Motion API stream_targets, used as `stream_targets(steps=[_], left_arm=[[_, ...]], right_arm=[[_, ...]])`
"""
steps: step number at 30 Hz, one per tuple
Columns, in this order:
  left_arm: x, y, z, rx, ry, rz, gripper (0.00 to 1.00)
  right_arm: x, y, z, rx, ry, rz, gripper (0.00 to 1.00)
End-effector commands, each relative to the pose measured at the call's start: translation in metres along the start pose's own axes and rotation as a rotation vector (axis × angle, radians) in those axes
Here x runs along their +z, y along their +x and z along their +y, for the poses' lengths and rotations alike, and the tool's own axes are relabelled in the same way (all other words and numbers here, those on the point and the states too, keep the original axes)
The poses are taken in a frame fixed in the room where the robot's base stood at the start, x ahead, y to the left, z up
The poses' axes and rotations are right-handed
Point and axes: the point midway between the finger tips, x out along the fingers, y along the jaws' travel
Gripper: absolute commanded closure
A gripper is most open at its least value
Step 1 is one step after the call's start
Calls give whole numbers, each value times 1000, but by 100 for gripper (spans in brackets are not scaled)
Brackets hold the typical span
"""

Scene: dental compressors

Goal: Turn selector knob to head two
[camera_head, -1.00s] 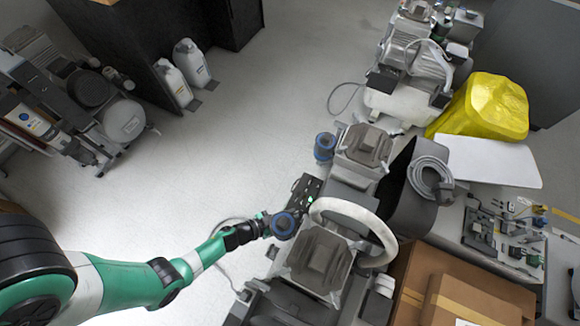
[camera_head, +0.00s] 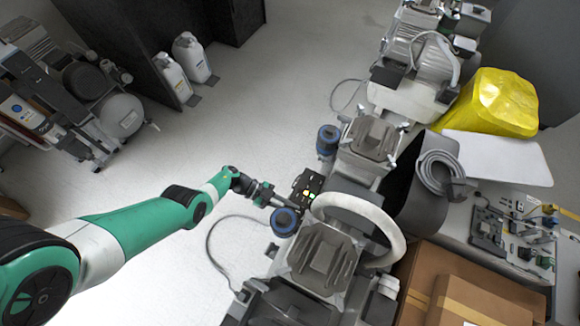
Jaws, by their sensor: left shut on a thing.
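A small black control box (camera_head: 307,186) with small lit lights, orange and green among them, sits on the near compressor between its two motor heads. My left arm reaches in from the left. My left gripper (camera_head: 286,204) is at the left edge of the box, shut on the selector knob, which is mostly hidden by the fingers and too small to read. The near head (camera_head: 322,258) and the far head (camera_head: 372,138) are grey and finned. My right gripper is not in view.
A blue round filter (camera_head: 285,221) sits right below the left gripper, and another (camera_head: 328,141) stands farther back. A thick white hose (camera_head: 365,212) arches right of the box. Cardboard boxes (camera_head: 470,295) lie at lower right. Open floor lies left.

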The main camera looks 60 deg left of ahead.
Motion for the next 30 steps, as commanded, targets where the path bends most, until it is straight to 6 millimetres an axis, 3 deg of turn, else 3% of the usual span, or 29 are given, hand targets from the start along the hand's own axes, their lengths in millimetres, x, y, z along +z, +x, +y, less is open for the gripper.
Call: stream_targets(steps=[1, 10, 29, 30], left_arm=[[6, 2, -2, 32, 17, 0, 100], [3, 2, -4, 184, 78, 0, 100], [0, 1, -3, 237, 99, 0, 100], [0, 1, -3, 237, 99, 0, 82]], right_arm=[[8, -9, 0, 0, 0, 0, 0], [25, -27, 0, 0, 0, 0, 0], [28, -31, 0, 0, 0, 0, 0], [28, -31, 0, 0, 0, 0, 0]])
